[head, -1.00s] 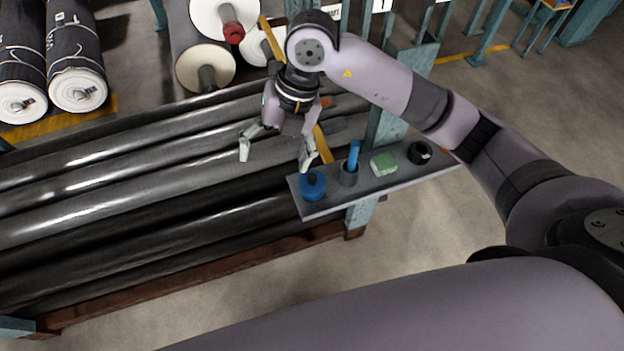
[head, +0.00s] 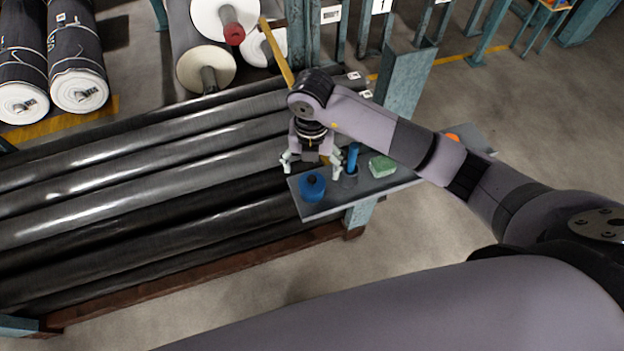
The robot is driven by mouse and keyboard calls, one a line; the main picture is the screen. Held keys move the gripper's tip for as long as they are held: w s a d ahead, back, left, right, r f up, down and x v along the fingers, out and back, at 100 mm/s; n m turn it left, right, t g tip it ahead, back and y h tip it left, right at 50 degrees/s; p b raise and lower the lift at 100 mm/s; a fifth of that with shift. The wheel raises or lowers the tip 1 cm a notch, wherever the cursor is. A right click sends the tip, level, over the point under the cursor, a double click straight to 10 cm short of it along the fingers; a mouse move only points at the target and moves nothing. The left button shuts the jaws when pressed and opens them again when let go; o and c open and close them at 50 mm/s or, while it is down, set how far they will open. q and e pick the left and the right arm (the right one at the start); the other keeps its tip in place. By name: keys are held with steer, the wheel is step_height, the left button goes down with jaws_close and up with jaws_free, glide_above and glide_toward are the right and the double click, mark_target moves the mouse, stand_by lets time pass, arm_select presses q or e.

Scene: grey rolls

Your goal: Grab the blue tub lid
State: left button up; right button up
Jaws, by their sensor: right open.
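The blue tub (head: 312,188) stands near the left end of a small grey shelf (head: 322,211). Its round blue lid (head: 313,180) is on top, with a small knob in the middle. My right gripper (head: 312,171) is open and empty, just behind and above the lid in the picture. Its fingers are spread to the left and right, and I see no contact with the lid. My left gripper is not in view.
A grey cup (head: 349,181) with a blue stick (head: 352,157) stands close to my right gripper's right finger. A green block (head: 382,166) sits farther right. Long dark rolls (head: 130,190) lie left of the shelf. A steel post (head: 405,80) rises behind.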

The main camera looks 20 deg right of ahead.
mark_target(312, 178)
steer(key=shift+s+f+p, duration=0.1)
steer(key=shift+f+p, duration=0.3)
steer(key=shift+f, duration=0.2)
step_height(312, 178, down, 4)
steer(key=shift+r+p, duration=0.2)
steer(key=shift+p, duration=0.45)
steer(key=shift+f, duration=0.35)
steer(key=shift+c, duration=0.4)
steer(key=c, duration=1.2)
